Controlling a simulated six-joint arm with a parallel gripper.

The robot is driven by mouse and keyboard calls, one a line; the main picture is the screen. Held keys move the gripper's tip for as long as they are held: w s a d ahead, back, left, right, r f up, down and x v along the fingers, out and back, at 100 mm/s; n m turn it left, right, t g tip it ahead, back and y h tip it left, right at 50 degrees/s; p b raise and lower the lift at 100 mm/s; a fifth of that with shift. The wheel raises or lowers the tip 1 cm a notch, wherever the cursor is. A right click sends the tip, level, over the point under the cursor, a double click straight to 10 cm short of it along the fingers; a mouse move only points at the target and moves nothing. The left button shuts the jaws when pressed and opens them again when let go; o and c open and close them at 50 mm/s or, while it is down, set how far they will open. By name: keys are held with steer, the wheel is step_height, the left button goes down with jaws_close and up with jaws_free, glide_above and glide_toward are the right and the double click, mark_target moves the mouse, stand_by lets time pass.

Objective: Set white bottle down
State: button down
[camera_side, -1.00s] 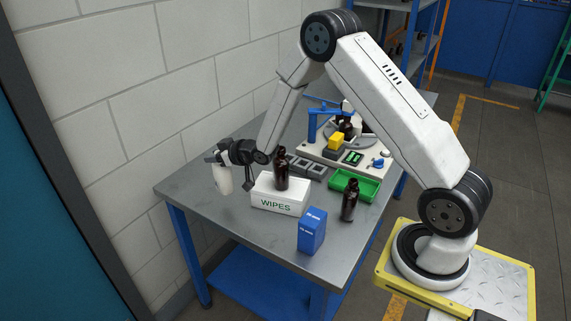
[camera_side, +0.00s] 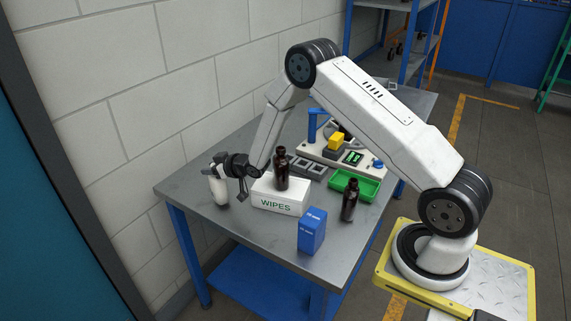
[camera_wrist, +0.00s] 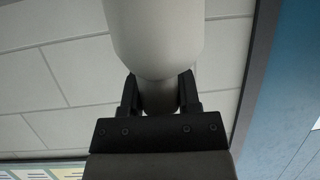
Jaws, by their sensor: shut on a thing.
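The white bottle (camera_side: 219,190) is upright at the left end of the grey table (camera_side: 187,184) in the side view. Its base is at or very close to the tabletop; I cannot tell whether it touches. My gripper (camera_side: 216,168) is shut on the bottle's upper part, coming in from the right. In the wrist view the white bottle (camera_wrist: 153,38) fills the top middle, and my gripper (camera_wrist: 160,95) has its two black fingers on either side of the narrower neck.
A white WIPES box (camera_side: 279,197) stands right of the bottle with an amber bottle (camera_side: 281,170) on it. Another amber bottle (camera_side: 349,200), a blue box (camera_side: 312,231) and a green tray (camera_side: 366,187) stand farther right. The table's left front corner is clear.

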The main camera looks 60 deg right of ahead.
steer(key=shift+f, duration=0.4)
steer(key=shift+f, duration=0.1)
steer(key=shift+c, duration=1.6)
jaws_free()
steer(key=shift+f, duration=0.1)
steer(key=shift+r, duration=0.2)
steer(key=a+v, duration=0.1)
steer(key=v, duration=1.1)
steer(key=shift+d, duration=0.45)
